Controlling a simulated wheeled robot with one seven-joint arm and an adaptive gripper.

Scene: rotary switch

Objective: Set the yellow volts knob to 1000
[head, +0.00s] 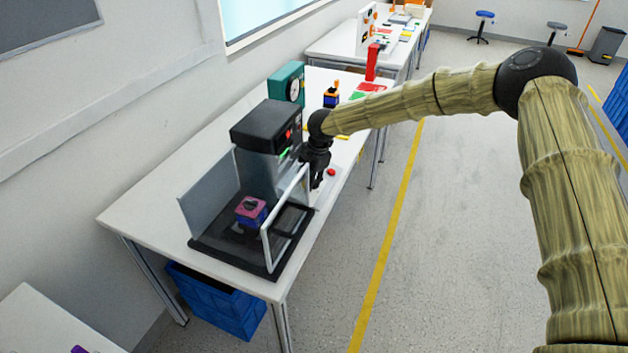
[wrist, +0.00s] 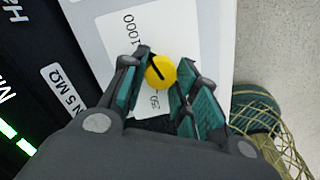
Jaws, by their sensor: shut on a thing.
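The yellow volts knob (wrist: 160,72) sits on a white label plate (wrist: 110,35) in the wrist view. A black line crosses its face, slanting from upper left to lower right. The plate reads 1000 above the knob and 250 below it; the fingers hide other parts of the dial. My gripper (wrist: 163,82) is shut on the knob, one finger on the left and the others on the right. In the head view my gripper (head: 317,183) points down beside the black-topped machine, and the knob is hidden there.
The machine (head: 268,135) with a black base and clear guard (head: 283,215) stands close left of my gripper. A red button (head: 331,172) is just to its right. A teal gauge (head: 287,83) stands behind. The floor right of the table is clear.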

